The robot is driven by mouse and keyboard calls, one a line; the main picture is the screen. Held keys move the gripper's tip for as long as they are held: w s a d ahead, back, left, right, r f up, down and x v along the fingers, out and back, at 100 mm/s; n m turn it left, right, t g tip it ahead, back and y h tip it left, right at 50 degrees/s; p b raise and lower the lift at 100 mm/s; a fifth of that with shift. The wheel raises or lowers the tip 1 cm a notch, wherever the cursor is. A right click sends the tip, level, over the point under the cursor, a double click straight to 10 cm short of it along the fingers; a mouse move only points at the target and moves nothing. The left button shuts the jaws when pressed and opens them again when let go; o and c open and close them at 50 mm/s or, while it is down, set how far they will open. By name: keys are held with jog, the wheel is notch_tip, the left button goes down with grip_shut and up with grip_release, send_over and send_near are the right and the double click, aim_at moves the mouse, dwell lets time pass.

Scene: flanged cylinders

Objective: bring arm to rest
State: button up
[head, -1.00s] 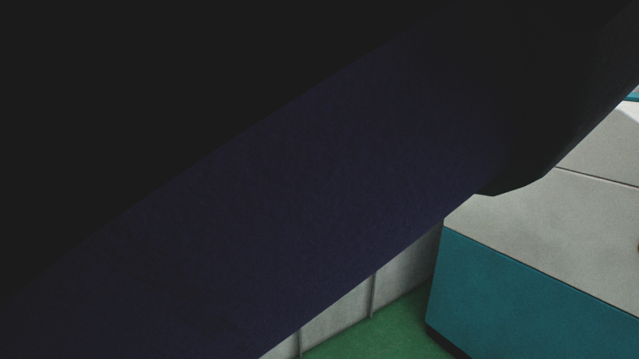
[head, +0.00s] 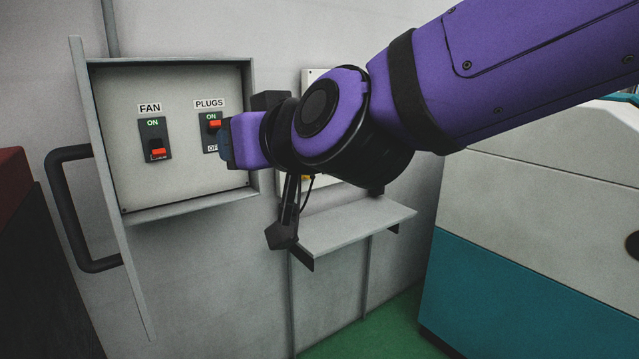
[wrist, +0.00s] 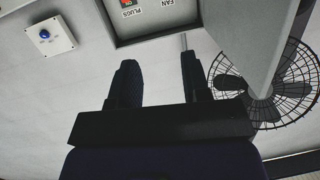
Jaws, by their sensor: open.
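My purple arm (head: 530,60) reaches in from the upper right of the head view. Its wrist end is in front of the right edge of an open switch box (head: 185,185). In the wrist view my gripper (wrist: 158,68) is open, with two dark fingers apart and nothing between them. The fingers point toward the pale wall, with the switch box beyond them at the top. In the head view I cannot make out the fingers clearly.
The box holds a FAN switch (head: 155,138), red part low, and a PLUGS switch (head: 212,122), red part high, partly hidden. A shelf (head: 355,226) juts out below my wrist. A teal-and-grey cabinet (head: 530,290) stands right. A caged fan (wrist: 262,88) and blue-button box (wrist: 50,37) show too.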

jog(key=w+d+f+m+g+h, duration=0.1)
jog(key=w+d+h, duration=0.1)
jog(key=d, duration=0.9)
jog(key=s+d+f+m+g+h, duration=0.1)
jog(key=s+d+f+m+h, duration=0.1)
jog(key=d, duration=0.7)
jog(key=s+d+f+m+g+h, duration=0.2)
jog(key=s+d+f+h, duration=0.1)
jog(key=s+d, duration=0.4)
jog(key=s+d+f+m+g+h, duration=0.2)
jog(key=s+d+f+h, duration=0.1)
jog(key=d, duration=0.9)
jog(key=shift+s+f+m, duration=0.3)
jog(key=shift+s+f, duration=0.05)
jog(key=shift+s, duration=0.4)
jog(key=shift+d, duration=0.1)
